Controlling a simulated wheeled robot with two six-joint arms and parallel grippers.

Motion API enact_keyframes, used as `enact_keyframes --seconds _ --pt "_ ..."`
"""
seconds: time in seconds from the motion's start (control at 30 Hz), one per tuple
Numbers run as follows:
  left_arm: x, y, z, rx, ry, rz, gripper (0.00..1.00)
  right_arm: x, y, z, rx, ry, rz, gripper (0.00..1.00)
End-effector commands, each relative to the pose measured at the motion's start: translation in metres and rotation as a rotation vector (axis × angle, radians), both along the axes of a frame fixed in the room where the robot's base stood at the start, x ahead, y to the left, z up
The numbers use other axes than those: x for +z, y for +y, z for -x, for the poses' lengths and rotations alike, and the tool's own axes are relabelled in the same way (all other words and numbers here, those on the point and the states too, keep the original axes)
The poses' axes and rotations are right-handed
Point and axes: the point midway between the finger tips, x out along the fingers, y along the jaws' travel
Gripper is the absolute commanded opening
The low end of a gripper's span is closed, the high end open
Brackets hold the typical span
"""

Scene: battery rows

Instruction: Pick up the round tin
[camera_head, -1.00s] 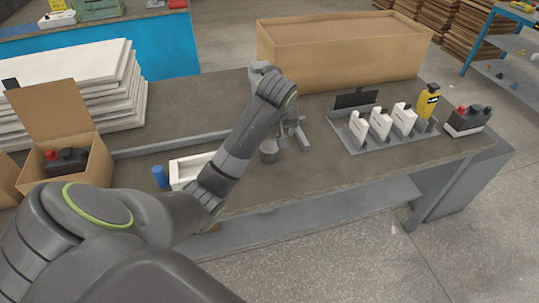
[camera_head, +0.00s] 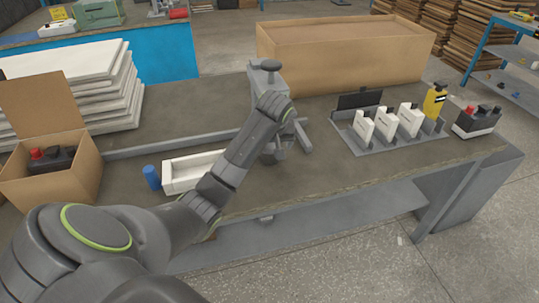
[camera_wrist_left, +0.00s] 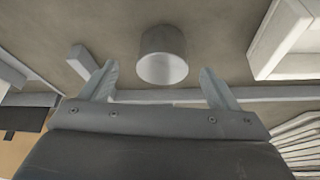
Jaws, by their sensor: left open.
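The round tin is a short plain grey cylinder, seen clearly in the wrist view (camera_wrist_left: 163,55), standing on the brown bench top. My left gripper (camera_wrist_left: 157,70) has its two fingers spread apart, with nothing between them. The tin lies just beyond the fingertips, lined up with the gap, and I see no contact. My right gripper is not in view.
A white tray (camera_head: 192,172) and a blue cylinder (camera_head: 151,177) are to the left. A large cardboard box (camera_head: 340,60) stands behind.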

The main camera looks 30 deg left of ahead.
Motion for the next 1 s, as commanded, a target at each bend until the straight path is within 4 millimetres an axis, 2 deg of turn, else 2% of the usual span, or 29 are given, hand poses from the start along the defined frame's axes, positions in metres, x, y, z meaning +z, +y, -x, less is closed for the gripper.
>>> enact_keyframes --seconds 0.13,0.4,0.7,0.77,1.0 --pt "-0.01 0.005 -0.004 0.001 0.003 0.0 0.83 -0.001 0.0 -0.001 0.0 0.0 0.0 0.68" --pt "-0.043 0.018 -0.016 -0.001 0.002 0.0 0.83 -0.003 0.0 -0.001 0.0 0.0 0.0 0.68" --pt "-0.048 0.019 -0.018 -0.001 0.0 0.0 0.83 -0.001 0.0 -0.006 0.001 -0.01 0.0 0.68" --pt "-0.048 0.019 -0.018 -0.001 0.0 0.0 0.77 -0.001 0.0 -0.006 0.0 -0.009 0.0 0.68" --pt "-0.047 0.019 -0.018 -0.001 0.0 0.0 0.46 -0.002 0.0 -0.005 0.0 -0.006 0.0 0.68"
